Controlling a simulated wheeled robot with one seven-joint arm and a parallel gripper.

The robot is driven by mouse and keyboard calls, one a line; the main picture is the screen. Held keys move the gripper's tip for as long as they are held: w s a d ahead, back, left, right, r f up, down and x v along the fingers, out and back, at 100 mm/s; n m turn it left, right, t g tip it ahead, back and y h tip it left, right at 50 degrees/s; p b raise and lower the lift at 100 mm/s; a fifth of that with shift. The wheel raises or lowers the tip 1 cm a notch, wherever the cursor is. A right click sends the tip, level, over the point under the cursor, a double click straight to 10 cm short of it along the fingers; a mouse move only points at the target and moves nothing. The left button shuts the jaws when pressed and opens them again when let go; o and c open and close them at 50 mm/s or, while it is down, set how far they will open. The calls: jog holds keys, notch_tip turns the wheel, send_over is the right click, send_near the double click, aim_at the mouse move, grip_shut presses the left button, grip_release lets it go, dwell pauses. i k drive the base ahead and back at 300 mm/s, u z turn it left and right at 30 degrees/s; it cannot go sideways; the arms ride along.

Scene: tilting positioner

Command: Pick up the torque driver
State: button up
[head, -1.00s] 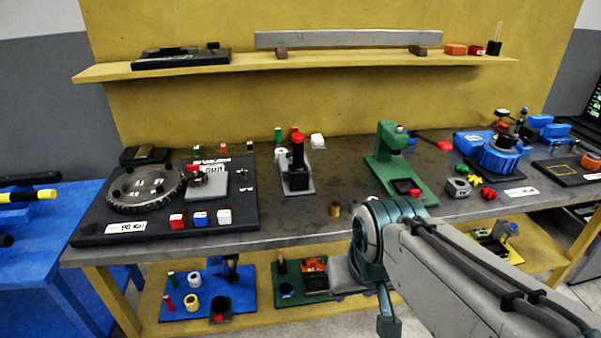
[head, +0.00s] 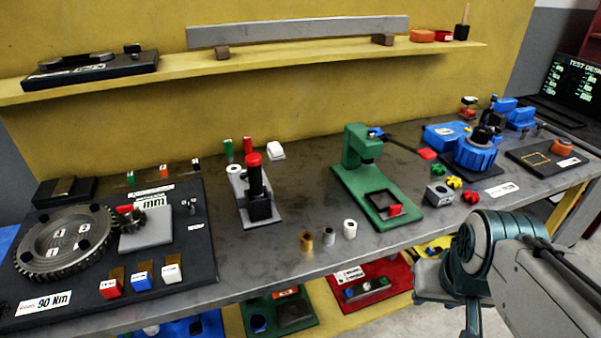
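I cannot say for sure which thing is the torque driver. An upright black tool with a red cap (head: 256,188) stands on a small grey plate in the middle of the bench. A dark elongated tool (head: 75,62) lies on a black base on the shelf at the left. Both stand apart from my arm. My arm reaches in at the lower right, in front of the bench edge. Its fingertips do not show, so whether my gripper holds anything is hidden.
The bench (head: 290,285) carries a gear board (head: 190,262) at left, a green press (head: 375,185) and a blue round fixture (head: 478,152) at right. Small cylinders (head: 328,236) stand near the front edge. A shelf (head: 250,72) runs behind. Trays sit below the bench.

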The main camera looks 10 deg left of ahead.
aim_at(253, 160)
jog(key=i, duration=0.95)
jog(key=u, duration=0.55)
